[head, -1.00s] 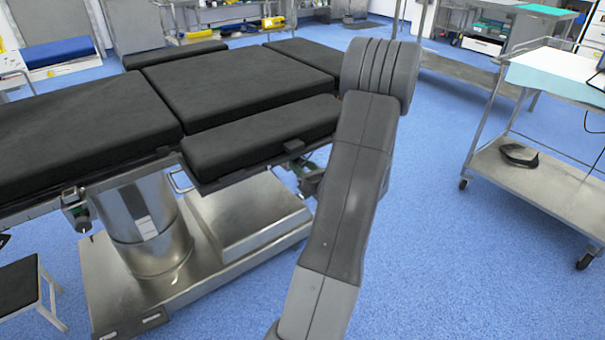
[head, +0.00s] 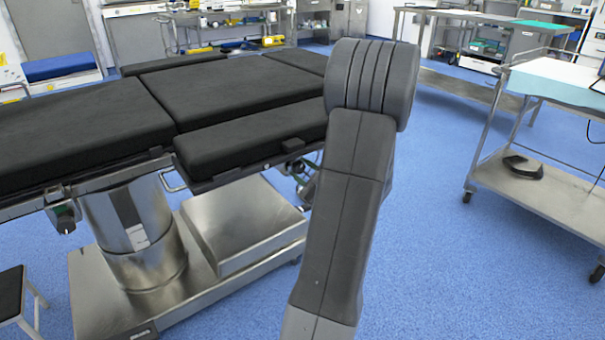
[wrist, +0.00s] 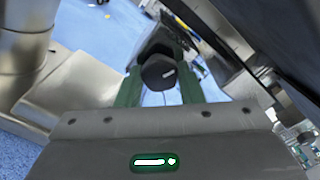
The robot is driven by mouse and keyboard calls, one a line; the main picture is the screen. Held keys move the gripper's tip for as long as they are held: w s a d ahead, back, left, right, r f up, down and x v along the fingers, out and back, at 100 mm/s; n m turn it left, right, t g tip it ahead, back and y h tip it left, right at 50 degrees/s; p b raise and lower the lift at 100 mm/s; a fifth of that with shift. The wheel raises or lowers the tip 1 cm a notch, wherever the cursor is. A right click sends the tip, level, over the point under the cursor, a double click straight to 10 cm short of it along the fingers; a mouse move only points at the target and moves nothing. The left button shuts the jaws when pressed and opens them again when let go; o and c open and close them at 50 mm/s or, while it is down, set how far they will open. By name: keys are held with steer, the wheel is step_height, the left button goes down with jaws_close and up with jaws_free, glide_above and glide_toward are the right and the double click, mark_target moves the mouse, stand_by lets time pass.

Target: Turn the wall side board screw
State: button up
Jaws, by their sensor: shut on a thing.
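The board screw shows in the wrist view as a black knob (wrist: 158,74) with a small white mark, below the underside of the operating table's side. My gripper (wrist: 160,86) has its two green fingers on either side of this knob and is shut on it. In the head view the gripper is hidden behind my grey arm, near the table's side board (head: 250,143).
The operating table (head: 230,90) has black pads and a steel column (head: 135,225) on a wide metal base (head: 240,225). Another knob (head: 64,220) hangs under its left part. A steel cart (head: 540,180) stands at the right. Blue floor between is clear.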

steer(key=shift+n, duration=2.1)
steer(key=o, duration=1)
steer(key=p+v, duration=0.3)
steer(key=v, duration=1.1)
steer(key=shift+w, duration=0.15)
